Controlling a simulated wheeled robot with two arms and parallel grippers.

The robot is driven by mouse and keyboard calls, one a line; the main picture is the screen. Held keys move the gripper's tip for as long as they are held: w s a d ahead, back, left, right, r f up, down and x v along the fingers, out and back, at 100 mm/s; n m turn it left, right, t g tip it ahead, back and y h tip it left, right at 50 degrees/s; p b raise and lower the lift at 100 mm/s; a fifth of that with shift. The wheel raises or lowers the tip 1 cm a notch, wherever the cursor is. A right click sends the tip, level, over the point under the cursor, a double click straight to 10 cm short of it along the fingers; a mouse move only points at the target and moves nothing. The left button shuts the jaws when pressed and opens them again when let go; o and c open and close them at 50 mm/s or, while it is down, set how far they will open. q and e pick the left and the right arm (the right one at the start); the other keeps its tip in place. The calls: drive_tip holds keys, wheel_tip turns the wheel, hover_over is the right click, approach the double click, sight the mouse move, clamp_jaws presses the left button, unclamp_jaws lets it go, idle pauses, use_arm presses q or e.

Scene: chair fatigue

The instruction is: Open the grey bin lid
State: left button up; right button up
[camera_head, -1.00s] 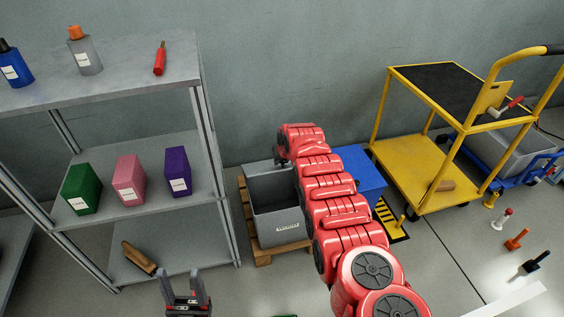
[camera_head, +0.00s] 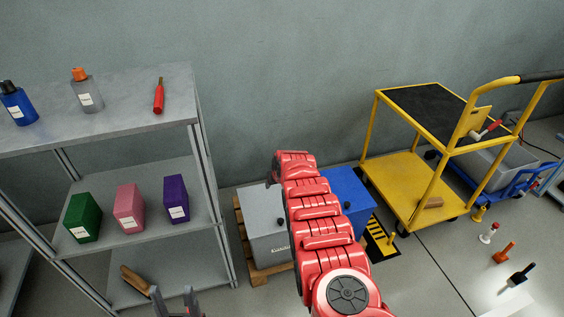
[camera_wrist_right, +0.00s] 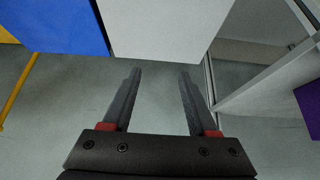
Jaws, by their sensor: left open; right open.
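The grey bin (camera_head: 268,245) stands on a wooden pallet between the shelf and a blue bin. Its flat grey lid (camera_head: 260,208) is down over the top, with a small black knob near the right front. My right arm crosses in front of the bin's right side, and its gripper is mostly hidden in the head view. In the right wrist view my right gripper (camera_wrist_right: 160,73) is open and empty. Its fingers point toward a pale grey surface, probably the bin or its lid. My left gripper (camera_head: 173,297) is open and empty at the bottom edge, in front of the shelf.
The blue bin (camera_head: 350,200) is right beside the grey bin. The wooden pallet (camera_head: 262,276) lies under the grey bin. A grey shelf (camera_head: 120,125) with bottles and boxes stands at left. A yellow cart (camera_head: 405,185) stands at right. Several small tools lie on the right floor.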

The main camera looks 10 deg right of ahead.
drive_tip(key=p+v, duration=1)
drive_tip(key=v, duration=0.4)
drive_tip(key=shift+s+r, duration=0.2)
drive_tip(key=shift+f, duration=0.1)
drive_tip(key=shift+w+d, duration=0.1)
